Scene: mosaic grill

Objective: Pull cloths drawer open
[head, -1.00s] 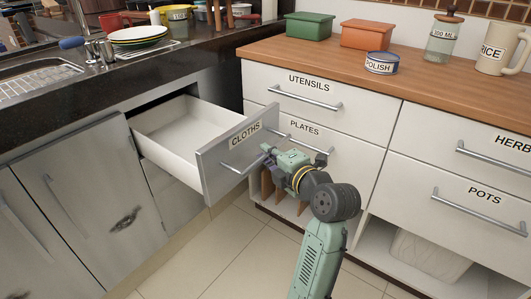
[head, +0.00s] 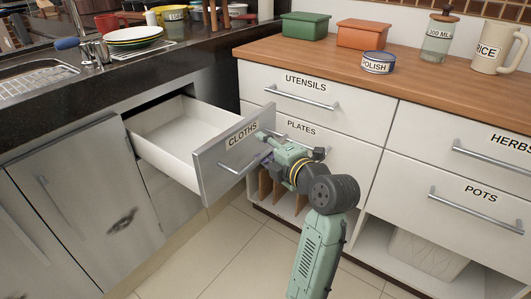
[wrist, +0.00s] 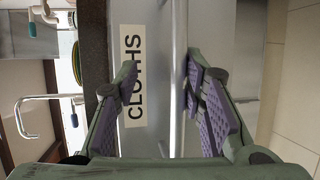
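The cloths drawer (head: 207,178) is pulled well out of the counter on the left. Its pale interior is empty where I can see it. Its grey front carries a CLOTHS label (wrist: 133,75) and a bar handle (head: 238,168). My gripper (head: 264,146) is at the right end of this front. In the wrist view my gripper (wrist: 162,92) has its purple-padded fingers spread apart, with the handle bar (wrist: 178,80) between them, nearer the right finger. One finger overlaps the label's edge. I cannot tell whether a finger touches the handle.
Wooden boards stand in an open slot (head: 278,195) below. The tiled floor (head: 235,250) in front of the drawer is clear.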

